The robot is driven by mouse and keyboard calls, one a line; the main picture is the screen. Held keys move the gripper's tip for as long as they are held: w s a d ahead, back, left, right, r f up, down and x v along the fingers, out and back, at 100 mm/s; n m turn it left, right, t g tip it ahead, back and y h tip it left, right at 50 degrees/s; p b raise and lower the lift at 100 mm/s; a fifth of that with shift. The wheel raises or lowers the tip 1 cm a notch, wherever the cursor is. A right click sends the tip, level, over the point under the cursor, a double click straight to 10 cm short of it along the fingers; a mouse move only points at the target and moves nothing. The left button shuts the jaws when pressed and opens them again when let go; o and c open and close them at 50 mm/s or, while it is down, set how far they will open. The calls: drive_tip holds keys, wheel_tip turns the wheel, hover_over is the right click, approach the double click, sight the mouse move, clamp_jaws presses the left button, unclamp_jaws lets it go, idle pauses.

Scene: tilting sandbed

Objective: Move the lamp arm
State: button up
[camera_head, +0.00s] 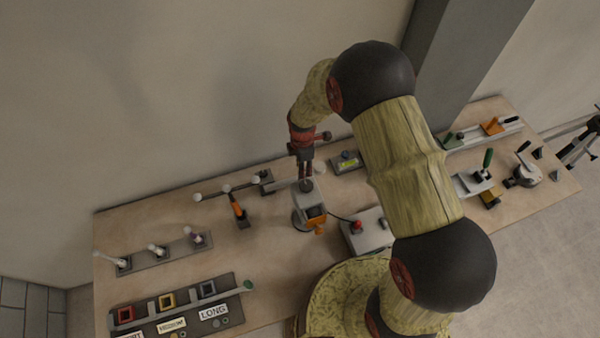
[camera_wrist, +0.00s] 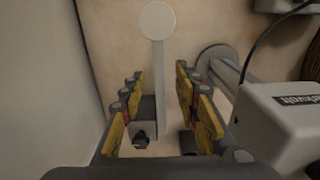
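A pale straight arm (camera_wrist: 158,75) with a round white disc (camera_wrist: 157,20) at its far end, which I take for the lamp arm, runs up the middle of the wrist view. Its near end is at a grey block (camera_wrist: 145,118) with a dark knob. My gripper (camera_wrist: 160,95) is open, with one yellow-padded finger on each side of the arm. I see no finger clearly touching it.
A grey box-shaped head (camera_wrist: 285,118) on a post stands close to the right finger; it also shows in the head view (camera_head: 308,194). The wall (camera_wrist: 45,85) is close on the left.

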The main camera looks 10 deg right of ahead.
sight(295, 177)
drive_tip(key=shift+a+f, duration=0.1)
drive_tip(key=shift+f, duration=2.1)
drive_tip(key=c, duration=0.8)
clamp_jaws()
